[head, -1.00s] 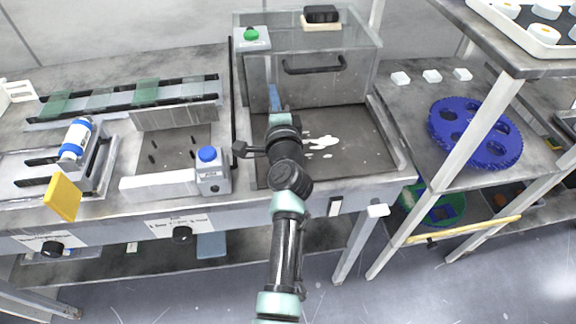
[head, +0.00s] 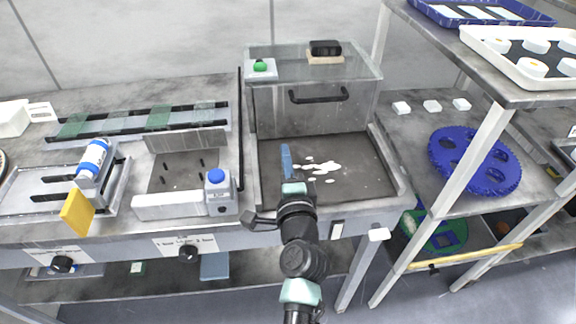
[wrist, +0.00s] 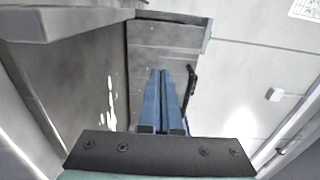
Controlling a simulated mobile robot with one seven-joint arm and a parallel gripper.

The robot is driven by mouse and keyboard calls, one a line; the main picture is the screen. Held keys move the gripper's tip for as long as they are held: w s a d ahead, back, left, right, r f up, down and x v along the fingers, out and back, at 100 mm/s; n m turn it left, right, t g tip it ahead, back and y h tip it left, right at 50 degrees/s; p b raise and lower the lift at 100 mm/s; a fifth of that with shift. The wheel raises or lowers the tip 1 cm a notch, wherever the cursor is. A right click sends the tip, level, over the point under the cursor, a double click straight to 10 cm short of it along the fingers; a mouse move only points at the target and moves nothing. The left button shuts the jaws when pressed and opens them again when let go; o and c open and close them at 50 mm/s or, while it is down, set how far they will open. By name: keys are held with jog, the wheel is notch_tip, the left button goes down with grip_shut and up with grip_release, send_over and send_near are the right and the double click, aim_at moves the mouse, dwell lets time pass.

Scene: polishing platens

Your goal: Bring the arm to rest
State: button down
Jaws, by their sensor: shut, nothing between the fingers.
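My gripper (head: 286,161) has blue fingers and is over the front left part of a grey tray-like bay (head: 350,180) in the head view. In the wrist view my gripper (wrist: 162,100) shows its two blue fingers side by side, closed together and empty. The wrist view looks along the fingers toward a grey panel with a black handle (wrist: 189,83). My arm reaches up from the bottom of the head view.
White splashes (head: 322,168) lie on the bay floor. A clear cover (head: 315,105) with a black handle stands behind. A blue-topped button box (head: 219,192) is left of my arm. A shelf rack with a blue disc (head: 474,161) is at the right.

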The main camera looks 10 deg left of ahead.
jog(key=v, duration=0.2)
jog(key=shift+s+d+r, duration=0.15)
jog(key=shift+s+r, duration=0.05)
jog(key=shift+s, duration=0.1)
jog(key=shift+s+f, duration=0.15)
jog(key=shift+s, duration=0.05)
notch_tip(320, 180, up, 29)
jog(key=s+d+n+t+p, duration=0.2)
jog(key=n+t+p, duration=0.2)
jog(key=n, duration=0.4)
jog(key=s+d+r+n+t+h+p, duration=0.1)
jog(key=s+d+r+n+t+h, duration=0.1)
jog(key=s+r, duration=0.3)
jog(key=s+d+r+n+t+h+p, duration=0.1)
jog(key=s+r, duration=0.4)
jog(key=r, duration=0.7)
jog(key=s+d+r+n+t+h+p, duration=0.1)
jog(key=s+d+r+n+t+h, duration=0.1)
jog(key=s+r, duration=0.4)
notch_tip(320, 180, up, 3)
jog(key=shift+d+f+n+t+h, duration=0.2)
jog(key=shift+d+n+t+h, duration=0.1)
jog(key=shift+d+n+t, duration=0.35)
